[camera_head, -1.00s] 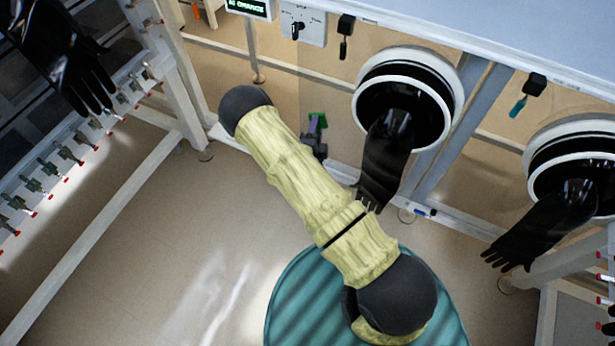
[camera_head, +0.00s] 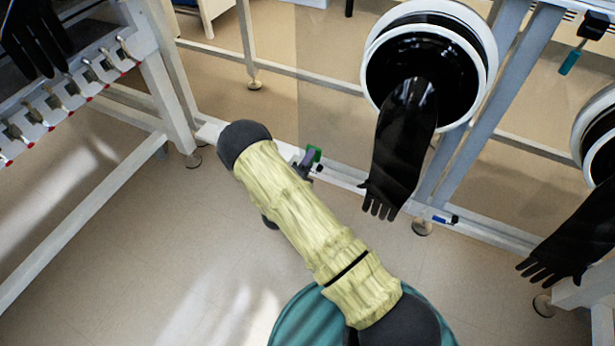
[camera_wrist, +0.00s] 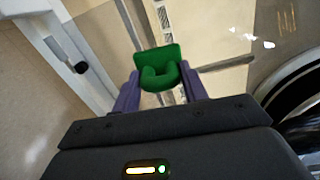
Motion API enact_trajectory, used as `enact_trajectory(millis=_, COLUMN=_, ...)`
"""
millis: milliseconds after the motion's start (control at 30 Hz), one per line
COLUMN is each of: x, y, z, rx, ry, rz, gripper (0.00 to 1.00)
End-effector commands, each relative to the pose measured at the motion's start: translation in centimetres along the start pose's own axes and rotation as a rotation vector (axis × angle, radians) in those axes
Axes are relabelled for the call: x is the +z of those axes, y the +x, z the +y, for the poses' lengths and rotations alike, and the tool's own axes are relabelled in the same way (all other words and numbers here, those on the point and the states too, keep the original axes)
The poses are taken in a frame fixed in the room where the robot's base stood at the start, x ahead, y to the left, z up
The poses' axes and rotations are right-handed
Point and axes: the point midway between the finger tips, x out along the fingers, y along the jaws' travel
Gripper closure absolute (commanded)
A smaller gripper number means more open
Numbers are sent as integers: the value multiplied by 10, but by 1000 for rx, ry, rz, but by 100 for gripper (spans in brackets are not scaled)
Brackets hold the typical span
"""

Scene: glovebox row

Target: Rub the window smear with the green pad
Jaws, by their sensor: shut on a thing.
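My gripper (camera_wrist: 160,80) has purple fingers and is shut on the green pad (camera_wrist: 160,68), which has a rounded loop on its near side. In the head view my gripper (camera_head: 304,166) and the pad (camera_head: 314,153) show small beyond my yellow-sleeved arm, left of the glove port and close to the lower window frame. The clear window panel (camera_head: 335,105) is behind them. Contact between pad and window cannot be told. Small white flecks (camera_wrist: 268,43) show at the upper right of the wrist view; whether they are the smear or glints is unclear. No smear is clear in the head view.
A round glove port (camera_head: 478,40) with a hanging black glove (camera_head: 400,145) is just right of the pad. Another black glove (camera_head: 570,240) hangs farther right. A rack with several clamps (camera_head: 60,100) stands at left. Open floor (camera_head: 130,230) lies between.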

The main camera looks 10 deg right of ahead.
Motion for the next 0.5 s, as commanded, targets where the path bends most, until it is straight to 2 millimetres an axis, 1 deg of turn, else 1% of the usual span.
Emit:
enact_trajectory(millis=33, x=0, y=0, z=13, rx=-1, ry=9, rz=7, gripper=75)
enact_trajectory(millis=100, x=1, y=-1, z=16, rx=-2, ry=17, rz=13, gripper=75)
enact_trajectory(millis=500, x=1, y=0, z=14, rx=-2, ry=20, rz=16, gripper=75)
